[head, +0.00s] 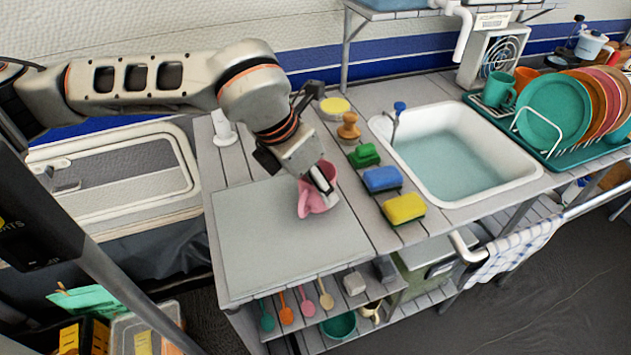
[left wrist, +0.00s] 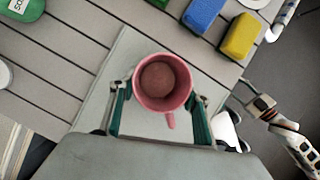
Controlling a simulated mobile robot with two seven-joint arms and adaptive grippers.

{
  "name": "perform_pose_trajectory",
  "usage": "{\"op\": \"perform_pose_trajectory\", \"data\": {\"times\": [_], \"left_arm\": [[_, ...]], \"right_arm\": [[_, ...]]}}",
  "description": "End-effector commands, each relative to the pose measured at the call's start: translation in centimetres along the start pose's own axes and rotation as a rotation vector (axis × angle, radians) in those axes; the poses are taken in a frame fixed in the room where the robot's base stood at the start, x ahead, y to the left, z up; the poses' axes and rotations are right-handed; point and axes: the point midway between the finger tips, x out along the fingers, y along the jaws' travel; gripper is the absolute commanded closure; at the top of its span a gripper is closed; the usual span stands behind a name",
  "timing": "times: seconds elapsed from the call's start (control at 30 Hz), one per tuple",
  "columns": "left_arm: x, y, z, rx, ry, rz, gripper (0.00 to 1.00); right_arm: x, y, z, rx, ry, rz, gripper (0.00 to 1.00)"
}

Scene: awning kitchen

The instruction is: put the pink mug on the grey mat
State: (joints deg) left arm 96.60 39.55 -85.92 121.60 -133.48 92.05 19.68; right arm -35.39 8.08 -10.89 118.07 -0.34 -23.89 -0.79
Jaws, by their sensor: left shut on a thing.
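The pink mug (head: 312,200) is held by my left gripper (head: 318,182) over the far right corner area of the grey mat (head: 285,245). My left gripper is shut on the mug. In the left wrist view the mug (left wrist: 163,85) sits between the two fingers, its open top facing the camera and its handle toward the palm. The grey mat (left wrist: 128,52) shows beneath it there. I cannot tell whether the mug's base touches the mat. My right gripper does not show in the head view.
The sink (head: 455,150) and a dish rack (head: 560,157) lie farther right. Most of the mat is bare.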

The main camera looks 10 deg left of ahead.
Motion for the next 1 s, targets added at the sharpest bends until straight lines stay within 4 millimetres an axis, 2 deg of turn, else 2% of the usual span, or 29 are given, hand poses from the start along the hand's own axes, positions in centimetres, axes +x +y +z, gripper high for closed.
{"op": "perform_pose_trajectory", "data": {"times": [0.13, 0.37, 0.4, 0.43, 0.8, 0.9, 1.0], "left_arm": [[-0.1, 0.0, 0.1, 0.001, -0.003, 0.002, 0.81], [0.2, 0.0, -0.1, 0.000, -0.002, 0.002, 0.81], [0.1, 0.0, 0.0, 0.000, -0.002, 0.002, 0.46], [0.1, 0.0, 0.0, 0.000, -0.002, 0.002, 0.38], [0.0, 0.0, 0.0, 0.001, -0.003, 0.002, 0.37], [-0.8, 0.1, 0.2, 0.001, -0.004, 0.004, 0.37], [-2.3, 0.1, 0.3, 0.001, -0.007, 0.005, 0.37]], "right_arm": [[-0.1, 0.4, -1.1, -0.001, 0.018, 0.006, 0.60], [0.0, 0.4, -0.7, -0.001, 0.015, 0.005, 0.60], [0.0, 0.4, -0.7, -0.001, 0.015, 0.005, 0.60], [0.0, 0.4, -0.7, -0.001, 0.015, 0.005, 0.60], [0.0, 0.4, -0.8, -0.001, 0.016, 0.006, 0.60], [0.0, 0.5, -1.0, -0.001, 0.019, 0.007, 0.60], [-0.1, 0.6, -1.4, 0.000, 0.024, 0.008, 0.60]]}}
